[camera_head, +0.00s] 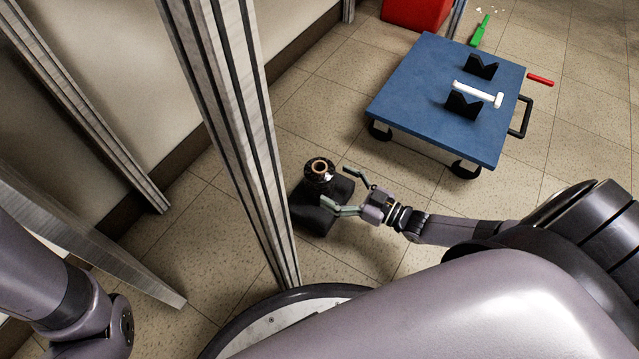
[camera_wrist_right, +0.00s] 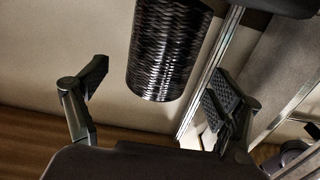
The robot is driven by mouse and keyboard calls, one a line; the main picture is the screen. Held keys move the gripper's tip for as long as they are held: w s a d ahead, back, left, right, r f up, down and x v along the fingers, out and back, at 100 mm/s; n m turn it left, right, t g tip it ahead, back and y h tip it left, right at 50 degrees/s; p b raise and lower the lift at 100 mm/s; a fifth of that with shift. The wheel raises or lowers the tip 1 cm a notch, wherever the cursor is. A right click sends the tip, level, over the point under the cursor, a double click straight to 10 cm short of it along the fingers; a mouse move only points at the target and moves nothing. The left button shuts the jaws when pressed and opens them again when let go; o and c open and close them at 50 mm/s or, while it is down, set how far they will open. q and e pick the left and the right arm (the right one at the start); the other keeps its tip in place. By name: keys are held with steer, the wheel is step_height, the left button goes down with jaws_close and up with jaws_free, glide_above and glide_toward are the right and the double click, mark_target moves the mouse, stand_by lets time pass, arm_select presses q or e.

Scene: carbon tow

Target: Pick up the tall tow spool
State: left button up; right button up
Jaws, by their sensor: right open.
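The tall tow spool (camera_head: 319,178) is a black, woven-looking cylinder with a tan hollow core at its top. It stands upright by a dark block-like shape low near the floor; I cannot tell exactly how they touch. My right gripper (camera_head: 336,187) is open, its fingers pointing at the spool from the right. In the right wrist view the spool's ribbed side (camera_wrist_right: 168,50) shows at the upper middle, between and beyond the spread fingers of the gripper (camera_wrist_right: 157,92), with clear gaps on both sides. My left gripper is out of view; only part of my left arm shows.
A blue cart (camera_head: 400,100) with black V-shaped supports (camera_head: 482,66) and a white rod-like part (camera_head: 478,93) stands at upper right. A metal upright (camera_head: 228,110) stands just left of the spool. A red bin (camera_head: 415,12) and green brush-like item (camera_head: 480,31) lie behind.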

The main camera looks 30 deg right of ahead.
mark_target(318, 176)
steer(key=shift+w+a, duration=0.3)
steer(key=shift+w, duration=0.15)
steer(key=b+x, duration=0.3)
steer(key=x, duration=0.1)
steer(key=shift+w+a, duration=0.25)
steer(key=shift+w, duration=0.05)
steer(key=shift+r, duration=0.15)
steer(key=c, duration=1.7)
